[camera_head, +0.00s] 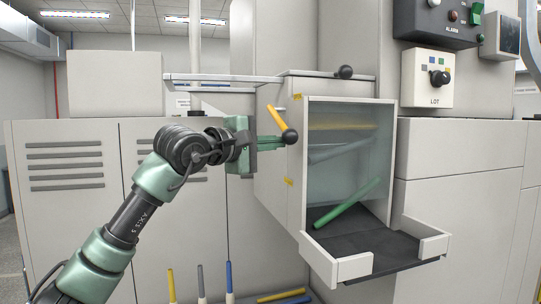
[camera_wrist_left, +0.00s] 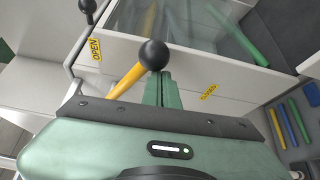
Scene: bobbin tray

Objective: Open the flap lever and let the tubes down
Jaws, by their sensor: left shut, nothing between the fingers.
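The flap lever (camera_head: 276,119) is a yellow bar with a black ball end on the side of the white cabinet. It slants down to the right in the head view. My left gripper (camera_head: 281,140) is shut and empty, its fingertips close by the ball; whether they touch is unclear. In the left wrist view the lever (camera_wrist_left: 127,80) passes beside the shut fingers, its lower end hidden. Behind the clear pane lie a yellow tube (camera_head: 342,127) and a grey-blue tube (camera_head: 340,150). A green tube (camera_head: 346,204) leans down onto the tray (camera_head: 326,264). My right gripper is out of view.
An OPEN label (camera_wrist_left: 95,50) and a second yellow label (camera_wrist_left: 209,92) mark the cabinet side. A black knob (camera_head: 344,72) sits on top. Several coloured tubes stand or lie low down, including a blue one (camera_head: 229,278). A control box (camera_head: 427,78) is at right.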

